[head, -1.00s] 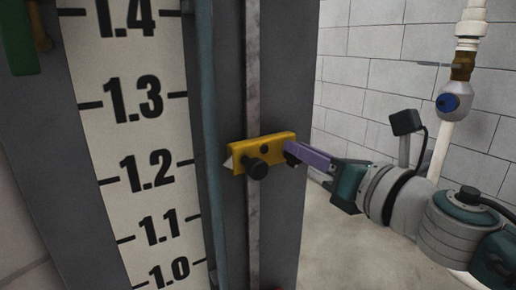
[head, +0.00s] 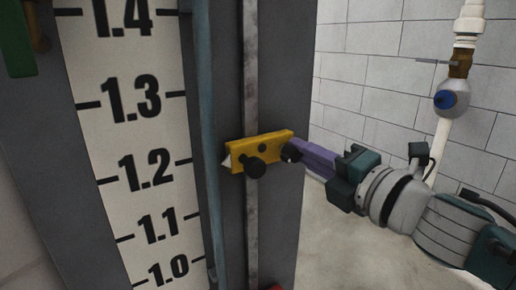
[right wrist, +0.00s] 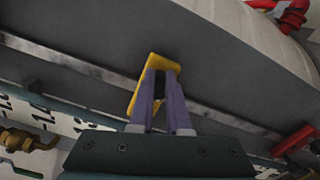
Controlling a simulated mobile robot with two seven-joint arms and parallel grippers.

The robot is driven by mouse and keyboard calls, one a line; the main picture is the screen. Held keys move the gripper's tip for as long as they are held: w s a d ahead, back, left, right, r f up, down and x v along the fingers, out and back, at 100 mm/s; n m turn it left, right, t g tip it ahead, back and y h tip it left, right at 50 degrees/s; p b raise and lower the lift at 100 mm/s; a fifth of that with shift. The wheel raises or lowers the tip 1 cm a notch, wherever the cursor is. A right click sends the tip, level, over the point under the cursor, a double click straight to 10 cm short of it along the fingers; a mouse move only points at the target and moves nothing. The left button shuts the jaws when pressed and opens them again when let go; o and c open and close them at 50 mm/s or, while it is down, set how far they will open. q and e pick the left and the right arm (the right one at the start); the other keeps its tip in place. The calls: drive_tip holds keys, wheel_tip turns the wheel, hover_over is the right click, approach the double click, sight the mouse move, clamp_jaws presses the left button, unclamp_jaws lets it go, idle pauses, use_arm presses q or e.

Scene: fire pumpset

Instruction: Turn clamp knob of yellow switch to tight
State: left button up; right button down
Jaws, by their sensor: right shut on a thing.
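The yellow switch (head: 245,150) is mounted on a grey upright in the head view, its pale pointed tip toward the scale between 1.2 and 1.3. A black round knob (head: 255,168) sticks out of its front. Another small black knob (head: 291,153) sits at its right end. My right gripper (head: 294,150), with purple fingers, reaches in from the right and is shut on this end knob, which the fingers partly hide. In the right wrist view the fingers (right wrist: 159,84) meet the yellow switch (right wrist: 165,62), with a dark gap between them. My left gripper is out of view.
A white scale board (head: 140,130) with black numbers stands left of the upright. A thin metal rod (head: 250,80) runs vertically behind the switch. A white pipe with a blue-centred fitting (head: 452,98) stands before the white block wall at right. Open floor lies below.

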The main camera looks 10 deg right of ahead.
drive_tip(key=m, duration=0.3)
drive_tip(key=shift+f+m, duration=0.15)
drive_tip(key=shift+m, duration=0.15)
idle(0.3)
drive_tip(key=c, duration=0.9)
unclamp_jaws()
